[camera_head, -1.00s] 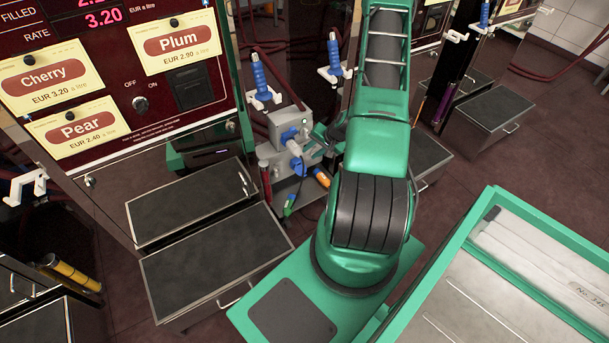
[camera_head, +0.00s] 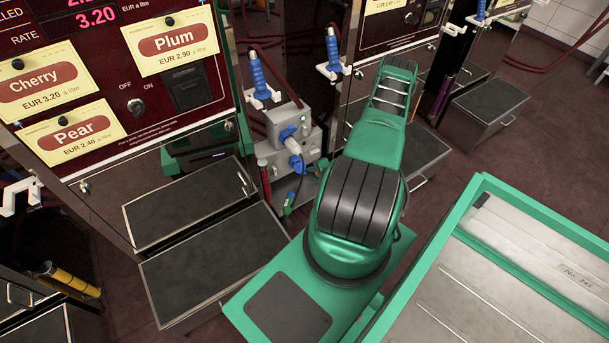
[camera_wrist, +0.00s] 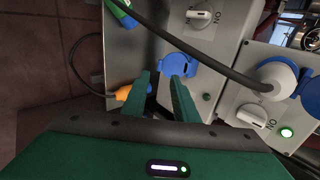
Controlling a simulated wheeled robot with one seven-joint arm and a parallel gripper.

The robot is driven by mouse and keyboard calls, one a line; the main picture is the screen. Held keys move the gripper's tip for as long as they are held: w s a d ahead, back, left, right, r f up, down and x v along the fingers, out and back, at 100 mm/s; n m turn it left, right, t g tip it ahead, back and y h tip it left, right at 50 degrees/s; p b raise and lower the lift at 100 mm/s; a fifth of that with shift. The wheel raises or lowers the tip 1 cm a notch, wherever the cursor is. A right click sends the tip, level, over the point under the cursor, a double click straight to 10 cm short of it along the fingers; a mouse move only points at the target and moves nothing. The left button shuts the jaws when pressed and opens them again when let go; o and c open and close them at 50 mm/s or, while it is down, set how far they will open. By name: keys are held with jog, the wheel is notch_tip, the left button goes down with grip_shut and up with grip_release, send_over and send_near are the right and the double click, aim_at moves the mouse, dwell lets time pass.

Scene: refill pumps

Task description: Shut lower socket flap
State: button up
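The lower socket with its round blue flap (camera_wrist: 180,64) sits on a grey box in the wrist view. It also shows as a blue patch in the head view (camera_head: 296,163). I cannot tell if the flap is fully shut. My gripper (camera_wrist: 158,80) is open and empty, its fingertips close to the flap's lower left side. Whether a finger touches the flap is unclear. The upper socket holds a pale plug (camera_wrist: 277,77), with its blue flap (camera_wrist: 309,92) raised beside it.
A dark cable crosses in front of the boxes to a green connector (camera_wrist: 119,12). An orange connector (camera_wrist: 124,93) lies beside my left finger. A rotary switch (camera_wrist: 200,16) is on the lower box. Black-topped steps (camera_head: 190,205) stand left in the head view.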

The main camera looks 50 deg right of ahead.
aim_at(304, 173)
jog(key=x, duration=0.8)
jog(key=shift+w+f, duration=0.1)
jog(key=shift+f, duration=0.05)
grip_shut()
dwell(1.2)
